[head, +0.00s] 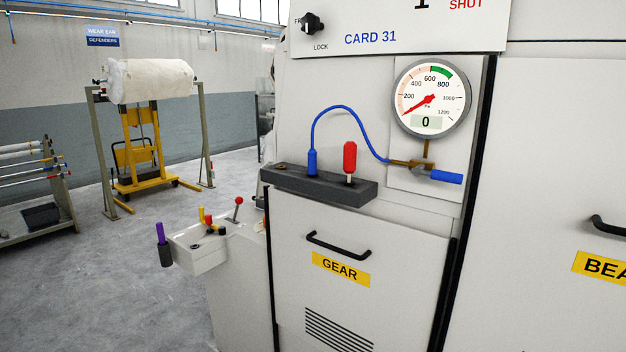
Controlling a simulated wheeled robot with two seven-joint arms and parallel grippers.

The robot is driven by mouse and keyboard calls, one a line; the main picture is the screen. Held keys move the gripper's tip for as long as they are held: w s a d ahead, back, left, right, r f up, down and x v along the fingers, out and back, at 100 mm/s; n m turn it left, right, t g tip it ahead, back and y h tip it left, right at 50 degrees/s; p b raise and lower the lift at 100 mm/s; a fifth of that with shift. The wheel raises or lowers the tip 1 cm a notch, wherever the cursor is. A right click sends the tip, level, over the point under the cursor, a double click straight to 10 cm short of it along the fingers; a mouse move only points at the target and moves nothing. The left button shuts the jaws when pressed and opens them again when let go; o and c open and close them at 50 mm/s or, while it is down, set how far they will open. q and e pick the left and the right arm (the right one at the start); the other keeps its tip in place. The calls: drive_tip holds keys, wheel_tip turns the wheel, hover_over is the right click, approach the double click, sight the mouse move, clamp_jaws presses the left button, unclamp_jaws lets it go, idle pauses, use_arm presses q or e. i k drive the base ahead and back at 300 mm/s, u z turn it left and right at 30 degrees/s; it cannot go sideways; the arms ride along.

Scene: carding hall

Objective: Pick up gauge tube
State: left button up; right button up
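A thin blue tube (344,108), which looks like the gauge tube, arches across the front of the card machine. Its left end has a blue plug (312,163) standing upright at the left part of a dark block (330,187). Its right end meets a brass fitting (405,163) under the round pressure gauge (432,98). The gauge's red needle points to the lower left, and its display reads 0. A red-topped plug (350,157) stands in the same block, right of the blue one. Neither of my grippers is in view.
A blue lever (447,177) sticks out right of the fitting. A GEAR door with a black handle (338,244) is below the block. A white box (198,248) with small tools juts out at left. A roll stand (150,82) stands beyond open floor.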

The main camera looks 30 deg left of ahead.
sight(312, 154)
drive_tip(key=u, duration=2.45)
drive_tip(key=i, duration=1.2)
drive_tip(key=z, duration=2)
